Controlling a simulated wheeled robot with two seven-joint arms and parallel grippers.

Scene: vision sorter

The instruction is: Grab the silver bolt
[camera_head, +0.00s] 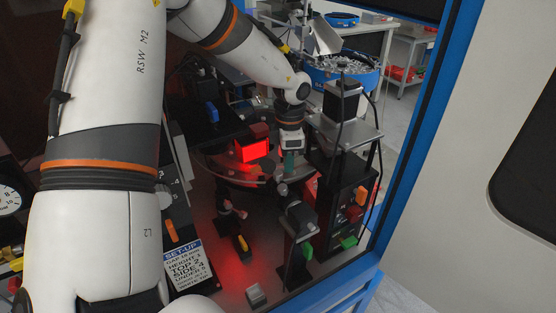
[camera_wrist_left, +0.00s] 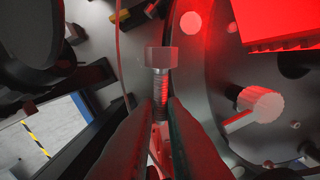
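The silver bolt has a hex head (camera_wrist_left: 162,57) and a threaded shank, and it shows in the left wrist view with its head toward the top of the picture. My left gripper (camera_wrist_left: 162,108) has one dark finger on each side of the shank. The fingers appear to touch it, and the shank fills the gap between the tips. The lower end of the bolt is partly hidden between the fingers. In the head view my left gripper (camera_head: 291,164) points down at the round dial plate (camera_head: 215,163), where the bolt is too small to make out. My right gripper is not in view.
A glowing red light panel (camera_head: 254,151) stands close left of my left gripper. A motor on a bracket (camera_head: 340,100) and a black post with coloured parts stand to the right. A blue bowl of parts (camera_head: 342,72) is behind. A blue frame (camera_head: 415,140) bounds the right side.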

